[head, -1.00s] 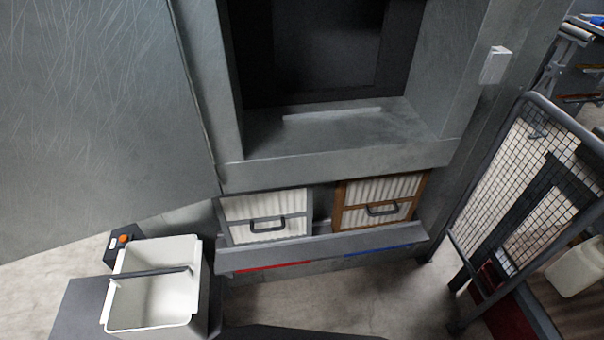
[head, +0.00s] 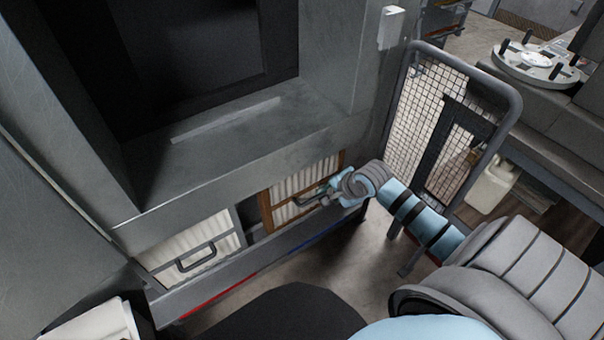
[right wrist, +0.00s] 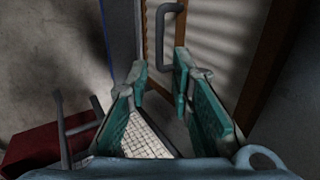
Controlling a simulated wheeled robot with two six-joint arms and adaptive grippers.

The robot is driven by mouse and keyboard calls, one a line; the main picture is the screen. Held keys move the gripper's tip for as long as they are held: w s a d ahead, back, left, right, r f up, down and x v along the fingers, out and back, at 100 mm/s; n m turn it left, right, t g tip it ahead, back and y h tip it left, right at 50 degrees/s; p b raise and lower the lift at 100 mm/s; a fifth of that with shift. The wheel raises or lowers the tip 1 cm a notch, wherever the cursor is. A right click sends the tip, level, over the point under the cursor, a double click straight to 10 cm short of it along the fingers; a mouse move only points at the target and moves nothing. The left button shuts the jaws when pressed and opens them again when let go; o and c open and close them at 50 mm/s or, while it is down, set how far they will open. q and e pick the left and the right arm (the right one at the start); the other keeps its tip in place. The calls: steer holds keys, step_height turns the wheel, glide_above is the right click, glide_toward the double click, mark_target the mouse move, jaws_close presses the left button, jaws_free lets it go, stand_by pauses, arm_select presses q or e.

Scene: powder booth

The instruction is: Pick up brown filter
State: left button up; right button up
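The brown filter (head: 292,187) has a brown frame, pale pleats and a dark handle (head: 308,199). It sits upright in the right slot under the booth opening. My right gripper (head: 328,191) is at its front, by the handle, and covers part of its right side. In the right wrist view, the filter (right wrist: 225,28) lies ahead and the grey handle (right wrist: 160,38) runs just beyond and between the fingertips. The teal fingers of my right gripper (right wrist: 160,76) are apart; whether they touch the handle I cannot tell. My left gripper is not in view.
A grey-framed white filter (head: 212,229) stands in the left slot. A ledge with red and blue strips (head: 215,296) runs below both. A mesh barrier (head: 412,105) stands right of the booth. A white bin (head: 92,328) is at lower left.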

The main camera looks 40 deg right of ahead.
mark_target(313, 199)
steer(key=b+x, duration=0.7)
steer(key=x, duration=0.6)
steer(key=shift+a+f, duration=0.1)
steer(key=shift+f, duration=0.05)
jaws_close()
steer(key=shift+r, duration=0.2)
